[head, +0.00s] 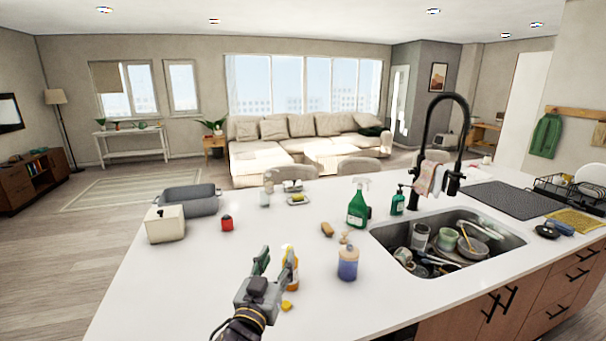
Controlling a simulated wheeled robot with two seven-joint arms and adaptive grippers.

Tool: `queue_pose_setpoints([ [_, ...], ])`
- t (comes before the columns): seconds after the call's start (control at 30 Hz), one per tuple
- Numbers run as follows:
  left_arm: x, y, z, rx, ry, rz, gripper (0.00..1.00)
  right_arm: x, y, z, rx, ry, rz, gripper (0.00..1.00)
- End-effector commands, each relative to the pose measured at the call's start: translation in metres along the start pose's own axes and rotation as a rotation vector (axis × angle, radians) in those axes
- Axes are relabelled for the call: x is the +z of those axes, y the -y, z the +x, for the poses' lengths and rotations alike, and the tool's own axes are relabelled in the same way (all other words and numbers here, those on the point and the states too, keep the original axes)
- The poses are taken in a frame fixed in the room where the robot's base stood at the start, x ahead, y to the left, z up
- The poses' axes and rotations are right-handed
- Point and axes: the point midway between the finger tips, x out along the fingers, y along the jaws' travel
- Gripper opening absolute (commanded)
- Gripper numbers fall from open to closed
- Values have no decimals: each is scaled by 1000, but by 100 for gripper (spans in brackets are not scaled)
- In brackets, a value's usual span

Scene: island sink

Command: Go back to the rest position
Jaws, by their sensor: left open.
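My left gripper (275,260) is above the near part of the white island counter (190,290), its fingers pointing away from me. It is open. An orange bottle with a pale top (293,278) stands right by its right finger and is partly hidden. I cannot tell whether they touch, and I see nothing clearly held. A small yellow piece (286,306) lies just right of the gripper. My right gripper is not in view.
A blue-purple bottle (347,264) stands right of the gripper. A green spray bottle (357,206) is behind it, near the sink (510,240) full of dishes and its black faucet (427,120). A cream box (165,225) and red jar (227,223) stand left. The counter's near left is clear.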

Motion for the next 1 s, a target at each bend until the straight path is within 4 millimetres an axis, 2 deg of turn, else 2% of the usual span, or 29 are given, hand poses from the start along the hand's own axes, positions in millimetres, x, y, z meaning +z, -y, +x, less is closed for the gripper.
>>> queue_pose_setpoints([
  [0.1,36,26,-14,-74,137,-8,46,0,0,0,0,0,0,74],
  [0.27,85,55,-42,-149,332,-7,46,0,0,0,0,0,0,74],
  [0.47,144,82,-91,-203,588,-4,46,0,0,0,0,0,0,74],
  [0.6,181,94,-133,-213,772,-2,46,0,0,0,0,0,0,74],
  [0.8,221,102,-197,-192,1016,0,46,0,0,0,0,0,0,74],
  [1.0,239,103,-239,-158,1161,-1,46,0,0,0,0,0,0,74],
])
